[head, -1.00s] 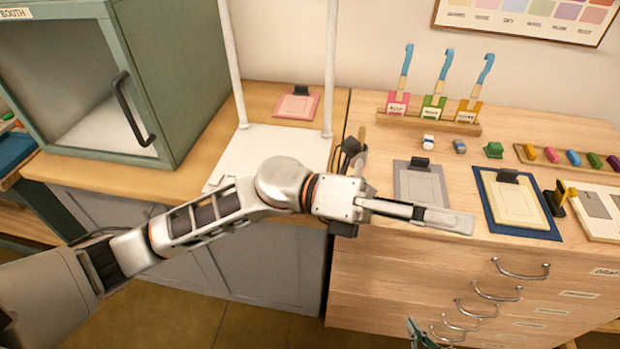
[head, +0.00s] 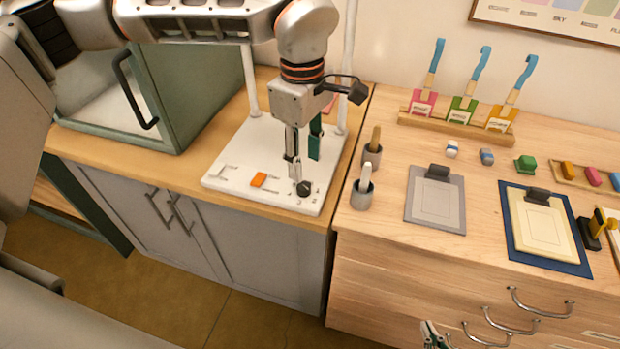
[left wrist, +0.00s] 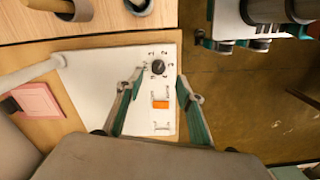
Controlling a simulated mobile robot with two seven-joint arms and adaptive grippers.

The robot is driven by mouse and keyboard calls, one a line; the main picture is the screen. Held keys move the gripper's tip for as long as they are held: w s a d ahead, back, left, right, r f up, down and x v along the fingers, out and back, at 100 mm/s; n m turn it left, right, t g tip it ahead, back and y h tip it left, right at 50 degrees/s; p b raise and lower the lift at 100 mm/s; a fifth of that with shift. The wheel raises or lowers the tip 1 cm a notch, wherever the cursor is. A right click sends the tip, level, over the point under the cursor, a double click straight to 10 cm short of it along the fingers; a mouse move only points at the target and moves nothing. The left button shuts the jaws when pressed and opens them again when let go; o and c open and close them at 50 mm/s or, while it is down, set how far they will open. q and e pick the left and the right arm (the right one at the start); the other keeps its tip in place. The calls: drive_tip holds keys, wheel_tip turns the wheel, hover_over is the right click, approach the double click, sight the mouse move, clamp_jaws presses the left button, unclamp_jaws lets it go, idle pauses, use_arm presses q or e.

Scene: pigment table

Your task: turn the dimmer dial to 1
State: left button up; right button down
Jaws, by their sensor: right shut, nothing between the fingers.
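The dimmer dial (head: 304,188) is a small black knob with printed marks around it, near the front right corner of a white panel (head: 222,178). In the left wrist view the dial (left wrist: 158,67) shows between the two fingertips; its pointer setting is too small to read. My left gripper (head: 303,167) is open and empty, pointing down over the dial. In the left wrist view its fingers (left wrist: 161,76) stand apart on either side of the dial; I cannot tell whether they touch it. My right gripper (head: 433,336) is shut and empty at the bottom edge, mostly out of frame.
An orange switch (head: 258,180) sits left of the dial on the panel. White posts (head: 248,80) rise from the panel's back. Cups (head: 362,194) with tools stand to the right, then a grey clipboard (head: 436,205). A green booth (head: 190,95) stands at the left.

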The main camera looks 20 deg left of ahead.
sight(304, 185)
use_arm(q)
drive_tip(key=shift+w+a, duration=0.15)
drive_tip(key=shift+a, duration=0.15)
drive_tip(key=shift+f, duration=0.4)
wheel_tip(304, 185, down, 7)
drive_tip(key=shift+r, duration=0.1)
clamp_jaws()
